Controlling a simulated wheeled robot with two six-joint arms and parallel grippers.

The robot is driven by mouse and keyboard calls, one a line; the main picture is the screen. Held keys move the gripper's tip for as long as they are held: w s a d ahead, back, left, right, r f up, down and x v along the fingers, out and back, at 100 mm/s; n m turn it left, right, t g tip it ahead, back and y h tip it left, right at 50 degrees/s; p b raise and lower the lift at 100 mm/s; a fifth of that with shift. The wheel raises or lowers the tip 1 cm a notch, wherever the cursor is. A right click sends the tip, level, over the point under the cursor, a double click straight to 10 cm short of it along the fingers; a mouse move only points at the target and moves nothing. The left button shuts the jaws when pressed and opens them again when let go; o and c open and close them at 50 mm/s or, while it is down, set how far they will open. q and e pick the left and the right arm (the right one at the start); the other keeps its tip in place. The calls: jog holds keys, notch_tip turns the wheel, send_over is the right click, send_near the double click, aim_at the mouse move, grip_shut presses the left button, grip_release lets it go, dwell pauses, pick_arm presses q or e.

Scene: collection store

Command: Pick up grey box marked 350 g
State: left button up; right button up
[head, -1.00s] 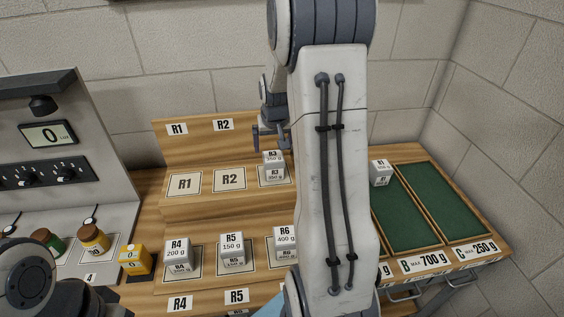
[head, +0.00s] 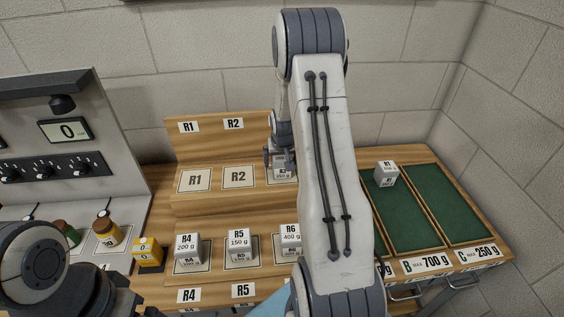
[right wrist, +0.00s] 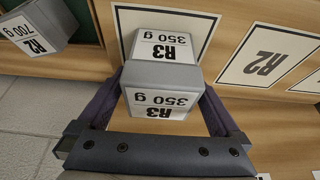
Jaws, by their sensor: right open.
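The grey box marked R3 350 g (right wrist: 160,92) stands in the right wrist view, with its label showing on two faces. In the head view the same box (head: 281,168) is at the R3 place on the upper step, partly hidden by my right gripper and arm. My right gripper (right wrist: 163,100) is open, with one finger on each side of the box. Whether the fingers touch it I cannot tell. In the head view my right gripper (head: 279,158) is down at the box. My left arm shows at the lower left, but its gripper is out of view.
A grey box marked R2 700 g (right wrist: 38,27) stands on green; it also shows in the head view (head: 386,174). Boxes R4 (head: 188,247), R5 (head: 238,243) and R6 (head: 291,238) stand on the lower step. Places R1 (head: 196,180) and R2 (head: 238,176) are empty.

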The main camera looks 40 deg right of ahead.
jog(key=shift+c, duration=0.3)
jog(key=c, duration=1.5)
grip_shut()
jog(key=shift+r, duration=0.1)
